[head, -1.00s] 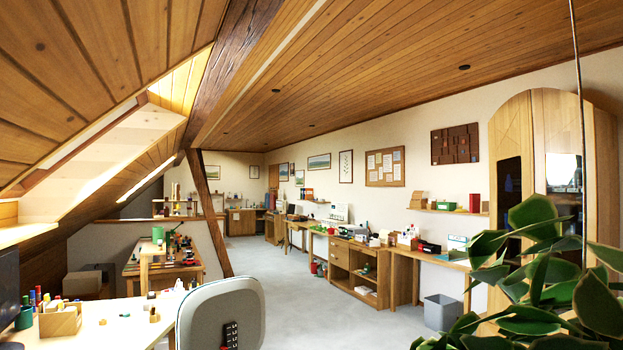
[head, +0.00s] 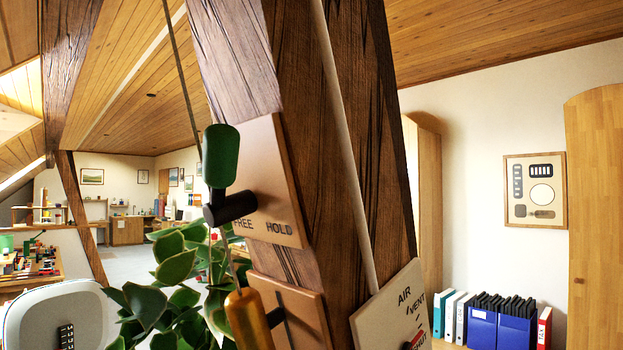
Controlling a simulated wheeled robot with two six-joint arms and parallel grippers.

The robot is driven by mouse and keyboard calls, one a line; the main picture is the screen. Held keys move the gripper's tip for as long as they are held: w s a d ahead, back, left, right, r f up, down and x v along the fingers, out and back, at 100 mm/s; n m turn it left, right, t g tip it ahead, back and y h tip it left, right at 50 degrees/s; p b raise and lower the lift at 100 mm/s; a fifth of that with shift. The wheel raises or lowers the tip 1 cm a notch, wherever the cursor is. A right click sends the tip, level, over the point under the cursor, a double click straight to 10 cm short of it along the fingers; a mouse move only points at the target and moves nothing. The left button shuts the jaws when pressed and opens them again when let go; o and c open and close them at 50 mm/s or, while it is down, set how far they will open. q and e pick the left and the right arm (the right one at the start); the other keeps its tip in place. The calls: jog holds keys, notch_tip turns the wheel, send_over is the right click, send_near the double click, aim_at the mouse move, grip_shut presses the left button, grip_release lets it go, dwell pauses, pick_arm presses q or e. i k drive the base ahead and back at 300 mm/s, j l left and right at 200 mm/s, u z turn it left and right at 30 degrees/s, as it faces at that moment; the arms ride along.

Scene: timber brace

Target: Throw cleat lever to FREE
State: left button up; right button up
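The cleat lever (head: 221,157) has a green grip and stands roughly upright on a black pivot (head: 230,207). It projects from a tan plate (head: 268,170) on a dark timber brace (head: 320,120). The plate reads FREE at lower left and HOLD at lower right; the pivot sits just above FREE. I cannot tell which label the lever is set to. A thin cord (head: 181,55) runs down behind the grip, towards a brass-coloured cylinder (head: 246,318) below. Neither of my grippers is in view.
A lower tan plate (head: 290,305) with a dark bar is below the lever. A cream plate marked AIR, VENT and SHUT (head: 385,310) is at lower right. A pale cord (head: 345,140) runs down the brace.

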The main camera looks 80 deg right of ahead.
aim_at(221, 142)
jog(key=k+l+z, duration=0.4)
jog(key=l, duration=0.25)
jog(key=l+z, duration=0.15)
jog(key=l, duration=0.2)
jog(key=i+j+z, duration=0.25)
jog(key=j, duration=0.3)
jog(key=j+z, duration=0.2)
jog(key=j, duration=0.35)
jog(key=i+j+z, duration=0.1)
jog(key=j+z, duration=0.15)
jog(key=j, duration=0.3)
